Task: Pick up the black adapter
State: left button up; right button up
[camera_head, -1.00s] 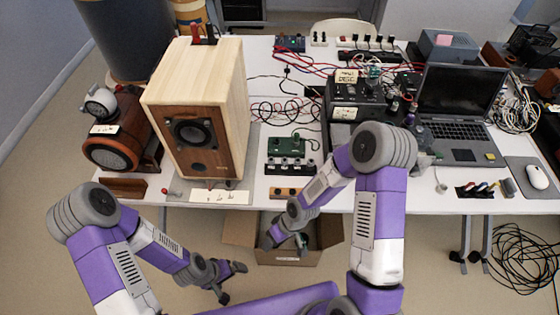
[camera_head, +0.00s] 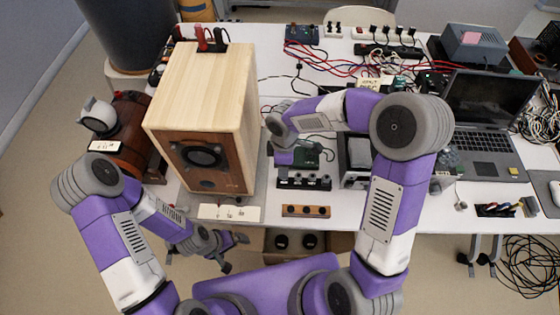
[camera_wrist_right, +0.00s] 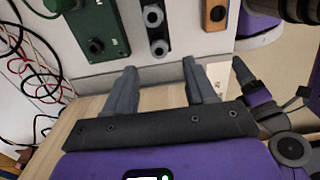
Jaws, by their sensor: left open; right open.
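I cannot single out one black adapter. Several small black plugs or adapters (camera_head: 384,32) stand in a row on the power strip at the back of the table, and they are too small to tell apart. My right gripper (camera_wrist_right: 161,82) is open and empty in the right wrist view. In the head view its arm reaches over the table to the right of the wooden speaker (camera_head: 205,90), and its fingers are hidden. My left gripper (camera_head: 236,252) is open and empty, low in front of the table edge.
A green box (camera_head: 312,155) and a black socket block (camera_head: 304,182) lie near my right gripper. A wooden block with knobs (camera_head: 306,211) is at the front edge. A laptop (camera_head: 485,140) stands right. Red cables (camera_head: 330,62) cross the back. A cardboard box (camera_head: 340,243) is below.

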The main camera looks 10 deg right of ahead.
notch_tip(320, 180, down, 3)
jog(key=shift+r+b, duration=0.2)
jog(key=shift+b, duration=0.2)
jog(key=shift+s+f, duration=0.15)
jog(key=shift+f, duration=0.1)
notch_tip(320, 180, down, 4)
jog(key=shift+d+f+b, duration=0.1)
jog(key=shift+f+b, duration=0.15)
jog(key=shift+b, duration=0.6)
grip_shut()
